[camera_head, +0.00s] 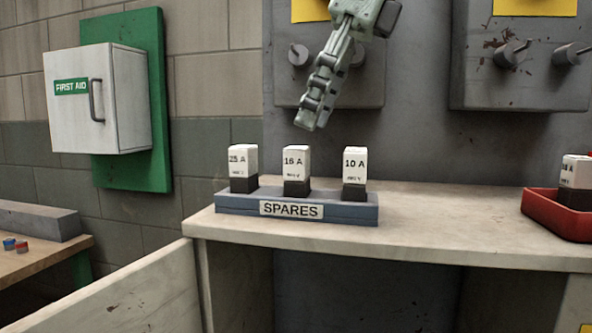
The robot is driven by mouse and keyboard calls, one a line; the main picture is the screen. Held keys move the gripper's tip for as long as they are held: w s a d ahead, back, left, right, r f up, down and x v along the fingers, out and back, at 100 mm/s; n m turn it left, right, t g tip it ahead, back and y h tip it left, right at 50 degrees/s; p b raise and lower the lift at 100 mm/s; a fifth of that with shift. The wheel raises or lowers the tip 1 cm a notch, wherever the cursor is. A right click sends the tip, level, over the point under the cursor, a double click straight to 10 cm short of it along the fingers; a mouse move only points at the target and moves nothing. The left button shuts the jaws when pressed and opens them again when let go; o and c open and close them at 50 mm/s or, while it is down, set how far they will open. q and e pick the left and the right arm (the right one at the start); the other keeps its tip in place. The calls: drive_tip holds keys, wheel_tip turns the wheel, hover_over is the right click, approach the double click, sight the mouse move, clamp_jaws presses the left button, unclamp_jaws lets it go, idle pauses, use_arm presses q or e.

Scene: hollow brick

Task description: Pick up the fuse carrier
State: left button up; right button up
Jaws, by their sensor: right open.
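Three fuse carriers with white tops and dark bases stand upright in a blue-grey rack (347,215) labelled SPARES. They are the 25 A carrier (243,162) on the left, the 16 A carrier (296,166) in the middle and the 10 A carrier (354,168) on the right. Another carrier (574,176) stands in a red tray (556,218) at the right edge; its rating is hard to read. My right gripper (309,122) comes in from the top, pointing down, seen edge-on. It is open and empty, above the 16 A carrier and apart from it. My left gripper is out of view.
The rack and tray stand on a pale worktop (450,214) with free room between them. Grey panels with knobs (511,54) are behind. A first aid box (95,100) hangs at left. A pale board (120,292) is at lower left, near a wooden bench (40,262).

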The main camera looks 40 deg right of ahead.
sight(303, 148)
drive_tip(key=x, duration=0.7)
drive_tip(key=shift+f, duration=0.35)
drive_tip(key=c, duration=1.3)
